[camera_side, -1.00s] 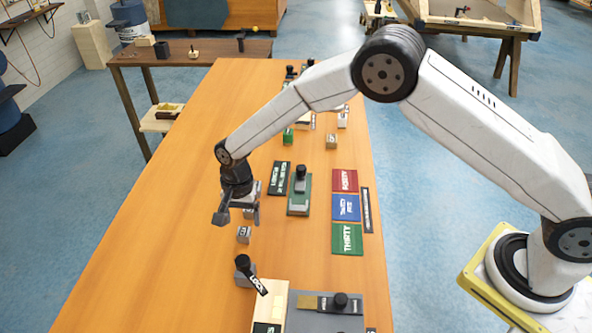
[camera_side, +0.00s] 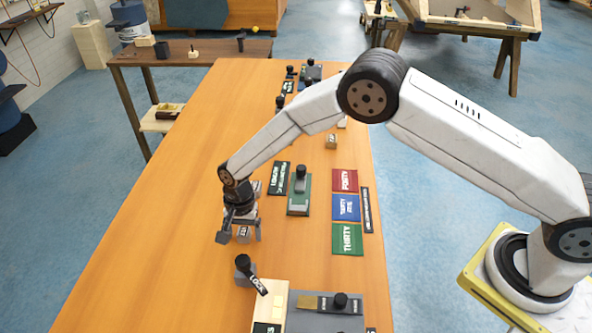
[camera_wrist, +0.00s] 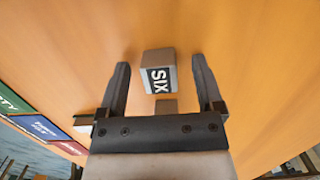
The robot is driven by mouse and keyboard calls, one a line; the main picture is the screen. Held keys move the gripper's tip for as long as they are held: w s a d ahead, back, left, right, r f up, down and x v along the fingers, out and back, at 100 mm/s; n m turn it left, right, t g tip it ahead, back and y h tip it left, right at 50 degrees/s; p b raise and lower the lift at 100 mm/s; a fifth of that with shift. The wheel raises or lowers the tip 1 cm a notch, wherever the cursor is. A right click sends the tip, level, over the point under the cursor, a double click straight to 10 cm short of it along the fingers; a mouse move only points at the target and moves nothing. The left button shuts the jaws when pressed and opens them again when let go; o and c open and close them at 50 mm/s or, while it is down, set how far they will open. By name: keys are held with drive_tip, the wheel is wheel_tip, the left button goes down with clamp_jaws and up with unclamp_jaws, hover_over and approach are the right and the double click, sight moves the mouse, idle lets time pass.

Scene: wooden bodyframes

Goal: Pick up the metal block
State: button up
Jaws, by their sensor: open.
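A small grey metal block (camera_wrist: 160,73) with a black label reading "SIX" stands on the wooden table. In the wrist view it lies between and slightly ahead of my two open fingers, with a gap on each side. In the side view the block (camera_side: 243,232) shows between the fingers of my gripper (camera_side: 240,236), which is low over the table. A second grey block (camera_wrist: 166,106) is partly visible nearer the palm in the wrist view. I cannot tell whether the fingers touch anything.
A grey piece with a black knob (camera_side: 243,268) and a "LOCK" tag stands close in front. A green base with a black knob (camera_side: 299,196) stands to the right, beside red (camera_side: 344,181), blue (camera_side: 346,208) and green (camera_side: 347,239) labelled plates. The table's left side is clear.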

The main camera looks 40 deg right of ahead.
sight(243, 232)
clamp_jaws()
drive_tip(key=shift+r, duration=0.7)
wheel_tip(243, 232, up, 2)
drive_tip(key=s+d+r, duration=0.5)
drive_tip(key=s+r, duration=0.4)
drive_tip(key=s, duration=0.4)
drive_tip(key=shift+r, duration=0.3)
drive_tip(key=shift+d, duration=0.1)
